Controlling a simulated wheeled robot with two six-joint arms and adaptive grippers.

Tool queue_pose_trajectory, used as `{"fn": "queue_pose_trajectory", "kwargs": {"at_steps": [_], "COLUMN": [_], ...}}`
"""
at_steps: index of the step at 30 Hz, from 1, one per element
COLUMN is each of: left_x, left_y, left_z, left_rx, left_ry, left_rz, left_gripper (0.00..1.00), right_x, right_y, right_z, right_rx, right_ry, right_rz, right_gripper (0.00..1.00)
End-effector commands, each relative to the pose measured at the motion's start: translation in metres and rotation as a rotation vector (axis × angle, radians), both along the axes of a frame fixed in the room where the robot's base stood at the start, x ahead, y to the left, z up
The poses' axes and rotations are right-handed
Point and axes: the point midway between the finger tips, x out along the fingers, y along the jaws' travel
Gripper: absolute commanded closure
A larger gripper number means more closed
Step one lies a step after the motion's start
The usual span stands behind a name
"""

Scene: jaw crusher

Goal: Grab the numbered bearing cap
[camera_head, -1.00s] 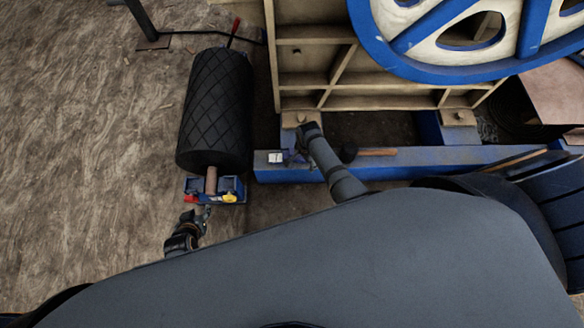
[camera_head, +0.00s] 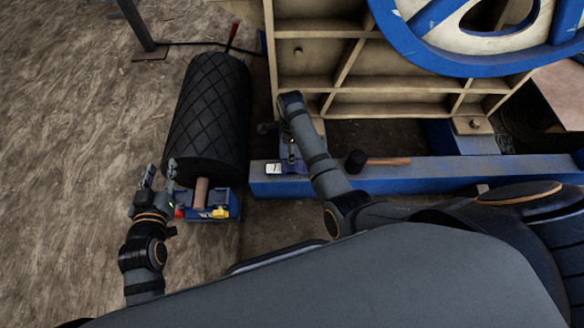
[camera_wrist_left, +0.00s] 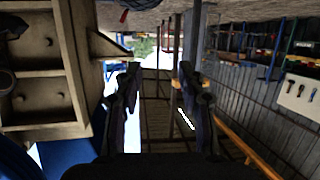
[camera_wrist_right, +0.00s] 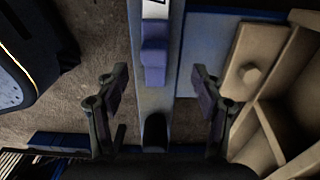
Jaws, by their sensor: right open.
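A small white label with a dark mark (camera_head: 274,168) sits at the left end of the blue beam (camera_head: 410,176); its number is not readable. In the right wrist view, a blue block (camera_wrist_right: 153,62) lies by the label (camera_wrist_right: 155,8); I cannot tell for sure that it is the numbered bearing cap. My right gripper (camera_wrist_right: 160,78) is open, its fingers either side of the block's line and apart from it. In the head view my right arm partly covers this spot. My left gripper (camera_head: 159,175) is open and empty, left of the roller's shaft end.
A black diamond-patterned roller (camera_head: 208,115) has its brown shaft (camera_head: 201,193) in a blue mount with red and yellow parts (camera_head: 220,212). A hammer (camera_head: 388,161) lies on the beam. The beige crusher frame (camera_head: 385,62) stands behind. Floor at left is clear.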

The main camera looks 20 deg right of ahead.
Motion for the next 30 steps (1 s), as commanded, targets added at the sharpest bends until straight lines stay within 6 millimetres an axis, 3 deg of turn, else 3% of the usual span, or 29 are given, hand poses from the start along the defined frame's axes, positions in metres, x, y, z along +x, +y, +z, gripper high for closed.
{"fn": "queue_pose_trajectory", "kwargs": {"at_steps": [9,18,30], "left_x": [0.022,0.021,0.015], "left_y": [0.002,0.003,0.002], "left_z": [0.077,0.147,0.175], "left_rx": [0.008,0.012,0.015], "left_ry": [-0.319,-0.600,-0.714], "left_rz": [0.011,0.014,0.014], "left_gripper": [0.60,0.60,0.60], "right_x": [0.000,0.000,-0.001], "right_y": [0.000,0.000,0.000], "right_z": [-0.018,-0.032,-0.037], "right_rx": [0.000,0.000,0.000], "right_ry": [0.001,-0.001,0.000], "right_rz": [0.000,0.000,0.000], "right_gripper": [0.32,0.32,0.32]}}
